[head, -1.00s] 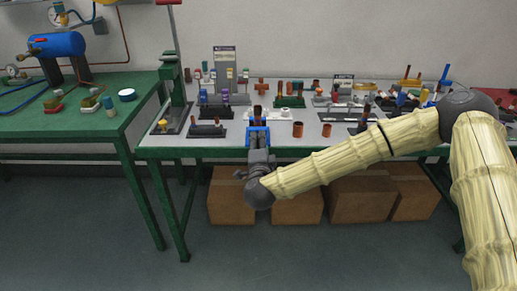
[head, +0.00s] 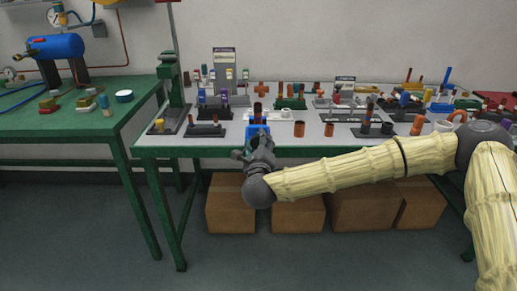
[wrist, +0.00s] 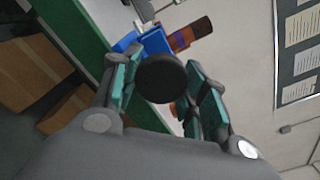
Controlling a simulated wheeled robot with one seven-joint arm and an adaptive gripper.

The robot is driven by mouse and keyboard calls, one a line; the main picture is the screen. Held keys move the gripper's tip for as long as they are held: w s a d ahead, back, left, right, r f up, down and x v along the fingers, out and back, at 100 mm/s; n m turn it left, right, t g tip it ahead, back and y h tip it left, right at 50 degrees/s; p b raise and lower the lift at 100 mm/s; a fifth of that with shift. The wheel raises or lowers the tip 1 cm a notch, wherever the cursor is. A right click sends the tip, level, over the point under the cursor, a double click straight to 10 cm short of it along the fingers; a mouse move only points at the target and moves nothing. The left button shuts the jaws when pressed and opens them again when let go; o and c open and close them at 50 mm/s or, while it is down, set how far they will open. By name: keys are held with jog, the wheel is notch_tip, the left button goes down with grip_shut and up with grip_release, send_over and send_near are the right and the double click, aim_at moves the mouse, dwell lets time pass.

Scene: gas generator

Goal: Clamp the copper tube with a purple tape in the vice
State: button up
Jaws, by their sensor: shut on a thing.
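A blue vice (head: 251,131) stands at the front edge of the table in the head view and shows partly in the wrist view (wrist: 152,40). A brown copper tube (head: 258,107) stands upright at the vice; the wrist view shows it with a purple band (wrist: 181,40). How tightly the vice jaws sit on it is not clear. My gripper (wrist: 160,80) is shut on a round black knob (wrist: 161,78) in front of the vice. In the head view my gripper (head: 258,147) hides the knob and part of the vice.
The grey tabletop (head: 290,152) holds several tubes and fittings behind and right of the vice. An orange-brown tube piece (head: 299,129) stands to the right. Cardboard boxes (head: 297,214) lie below. A green table (head: 60,130) is at the left.

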jog(key=m+b, duration=0.1)
jog(key=m, duration=0.2)
jog(key=m+b, duration=0.2)
jog(key=shift+f+m, duration=0.4)
jog(key=m+b, duration=0.2)
jog(key=m, duration=0.1)
jog(key=shift+a, duration=0.15)
jog(key=shift+a+r+m+b, duration=0.15)
jog(key=shift+m+b, duration=0.95)
jog(key=shift+m, duration=0.7)
jog(key=o, duration=1)
jog(key=shift+r, duration=0.1)
jog(key=shift+s, duration=0.1)
jog(key=s, duration=1.2)
